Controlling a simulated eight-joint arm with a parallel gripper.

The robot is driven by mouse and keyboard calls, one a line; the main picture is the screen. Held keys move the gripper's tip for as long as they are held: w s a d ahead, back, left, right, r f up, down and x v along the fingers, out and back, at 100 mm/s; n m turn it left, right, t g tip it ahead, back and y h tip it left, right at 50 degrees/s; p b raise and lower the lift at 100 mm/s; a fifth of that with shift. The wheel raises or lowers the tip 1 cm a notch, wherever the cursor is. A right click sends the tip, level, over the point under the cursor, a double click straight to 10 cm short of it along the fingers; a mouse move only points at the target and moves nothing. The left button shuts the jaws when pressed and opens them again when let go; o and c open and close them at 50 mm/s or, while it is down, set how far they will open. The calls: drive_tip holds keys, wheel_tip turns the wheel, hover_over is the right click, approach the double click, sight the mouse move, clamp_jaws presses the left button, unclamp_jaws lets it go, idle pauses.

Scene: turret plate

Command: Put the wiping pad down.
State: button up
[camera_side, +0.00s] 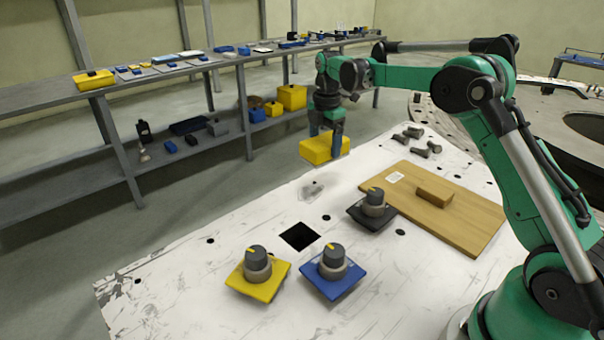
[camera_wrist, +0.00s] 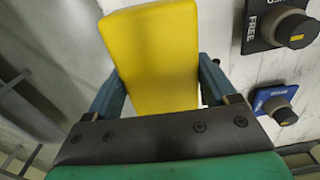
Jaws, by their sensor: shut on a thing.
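The wiping pad is a yellow block (camera_side: 325,148). In the side view it hangs in my gripper (camera_side: 328,132) above the far left edge of the white plate (camera_side: 220,290). In the wrist view the pad (camera_wrist: 155,58) fills the middle, between the two blue-grey fingers of my gripper (camera_wrist: 155,85). The fingers are shut on its sides. A grey smudge (camera_side: 312,189) lies on the plate just below the pad. The pad looks level and clear of the plate.
Three knobs stand on the plate, on a yellow base (camera_side: 258,275), a blue base (camera_side: 333,272) and a black base (camera_side: 372,208). A square dark hole (camera_side: 300,237) lies between them. A wooden board (camera_side: 460,215) with a wooden block (camera_side: 434,194) is at right. Grey fittings (camera_side: 424,147) lie behind.

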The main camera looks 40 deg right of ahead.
drive_tip(key=w+a+n, duration=0.1)
drive_tip(key=a, duration=2.2)
drive_tip(key=f, duration=0.7)
drive_tip(key=shift+a, duration=0.4)
drive_tip(key=shift+f, duration=0.5)
